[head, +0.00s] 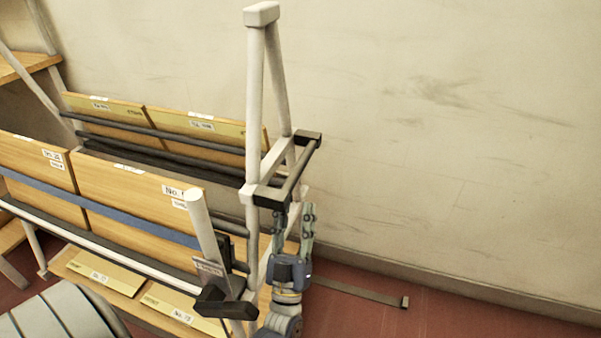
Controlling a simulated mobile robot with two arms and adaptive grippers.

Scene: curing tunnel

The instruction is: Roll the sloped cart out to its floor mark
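The sloped cart (259,105) fills the left and middle of the head view. It has a white tubular frame with leaning wooden boards (125,190) held by dark and blue rails. A dark handle bar (296,168) sticks out at its right end, and a second black handle part (225,302) shows lower down. No floor mark can be made out for certain.
A pale scuffed wall (450,130) stands close behind the cart. A flat narrow strip (360,292) lies on the red floor (440,315) to the right, where the floor is otherwise clear. A wooden shelf (25,65) is at the far left.

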